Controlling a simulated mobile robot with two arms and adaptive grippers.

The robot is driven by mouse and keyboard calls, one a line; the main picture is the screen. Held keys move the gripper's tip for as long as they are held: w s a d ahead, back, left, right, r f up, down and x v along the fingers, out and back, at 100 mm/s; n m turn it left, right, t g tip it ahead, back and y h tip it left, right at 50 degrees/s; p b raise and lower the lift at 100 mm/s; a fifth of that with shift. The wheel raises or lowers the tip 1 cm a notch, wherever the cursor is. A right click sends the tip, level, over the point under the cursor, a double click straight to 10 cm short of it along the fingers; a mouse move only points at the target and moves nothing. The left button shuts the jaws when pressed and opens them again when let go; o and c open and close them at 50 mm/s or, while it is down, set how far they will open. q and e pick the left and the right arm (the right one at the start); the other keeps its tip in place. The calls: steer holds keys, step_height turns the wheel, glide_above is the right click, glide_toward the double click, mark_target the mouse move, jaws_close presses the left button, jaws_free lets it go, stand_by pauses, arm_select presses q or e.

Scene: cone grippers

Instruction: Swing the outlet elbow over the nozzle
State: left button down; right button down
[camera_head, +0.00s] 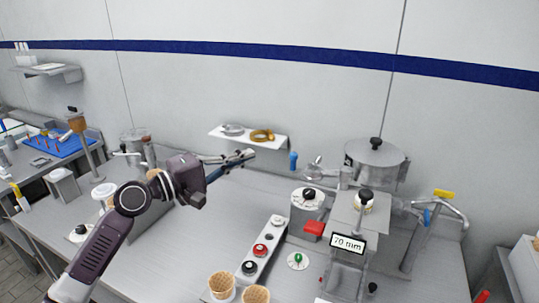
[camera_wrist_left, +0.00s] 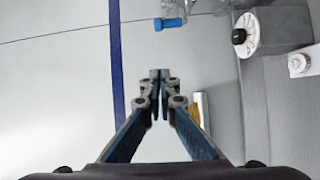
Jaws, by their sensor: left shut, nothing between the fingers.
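A grey metal pipe elbow (camera_head: 314,168) with a blue end piece (camera_head: 293,160) stands at the back of the machine in the head view; it looks like the outlet elbow. The blue end also shows at the top of the left wrist view (camera_wrist_left: 170,23). My left gripper (camera_head: 252,154) is shut and empty, to the left of the blue end and apart from it. Its fingertips meet in the left wrist view (camera_wrist_left: 160,76). A second pipe with a blue piece (camera_head: 427,216) and yellow handle (camera_head: 444,194) stands at right. I cannot tell which part is the nozzle. My right gripper is not in view.
A wall shelf (camera_head: 270,142) with rings is behind my left gripper. A white dial unit (camera_head: 308,201) with a red block (camera_head: 314,228) stands below the elbow. A button panel (camera_head: 256,262), waffle cones (camera_head: 222,285) and a lidded pot (camera_head: 375,160) are nearby.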

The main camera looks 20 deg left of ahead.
arm_select(q)
steer(key=w+d+p, duration=0.5)
steer(key=d+p, duration=0.2)
steer(key=shift+d, duration=0.4)
steer(key=shift+w, duration=0.15)
